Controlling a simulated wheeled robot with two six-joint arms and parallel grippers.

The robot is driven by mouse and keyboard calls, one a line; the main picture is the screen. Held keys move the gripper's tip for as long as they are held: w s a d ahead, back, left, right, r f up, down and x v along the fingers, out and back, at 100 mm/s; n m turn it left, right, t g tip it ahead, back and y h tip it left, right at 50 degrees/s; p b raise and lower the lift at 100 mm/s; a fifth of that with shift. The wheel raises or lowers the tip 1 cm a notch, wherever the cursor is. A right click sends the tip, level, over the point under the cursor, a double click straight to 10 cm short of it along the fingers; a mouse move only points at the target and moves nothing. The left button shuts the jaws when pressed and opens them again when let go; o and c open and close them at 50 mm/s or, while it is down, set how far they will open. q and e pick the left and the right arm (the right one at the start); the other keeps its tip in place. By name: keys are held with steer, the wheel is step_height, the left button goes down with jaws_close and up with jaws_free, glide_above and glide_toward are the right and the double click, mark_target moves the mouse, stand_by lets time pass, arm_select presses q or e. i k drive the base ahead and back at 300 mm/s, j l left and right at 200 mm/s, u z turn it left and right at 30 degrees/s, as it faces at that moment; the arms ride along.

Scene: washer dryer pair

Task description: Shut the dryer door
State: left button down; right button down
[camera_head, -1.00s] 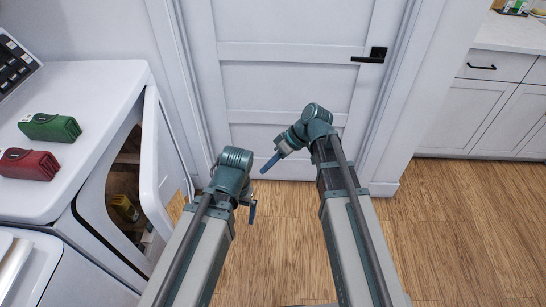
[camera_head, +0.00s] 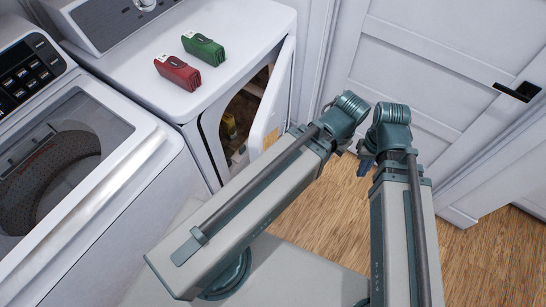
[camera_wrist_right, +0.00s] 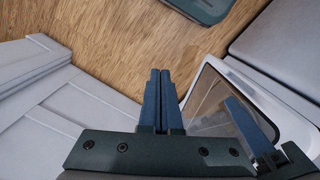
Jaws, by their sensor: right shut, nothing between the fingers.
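The white dryer (camera_head: 252,28) stands left of my arms in the head view. Its door (camera_head: 278,92) is swung open on the right side of the front, and dark space with a yellow item (camera_head: 229,126) shows inside. My left gripper is mostly hidden in the head view; a blue finger (camera_wrist_right: 250,120) shows before the door in the right wrist view.
A washer with a glass lid (camera_head: 62,150) stands at the left. A white panelled room door (camera_head: 420,60) is at the right. Wooden floor (camera_head: 330,215) shows around my arms.

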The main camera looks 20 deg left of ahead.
mark_target(272, 119)
steer(key=z, duration=0.4)
steer(key=i+l+z, duration=0.1)
steer(key=i+z, duration=0.4)
steer(key=z, duration=0.2)
steer(key=i+z, duration=0.35)
steer(key=i+l+z, duration=0.2)
steer(key=i+z, duration=0.15)
steer(key=z, duration=0.15)
steer(key=i+z, duration=0.75)
steer(key=z, duration=0.25)
steer(key=i+u, duration=0.1)
steer(key=i, duration=0.3)
steer(key=u, duration=5)
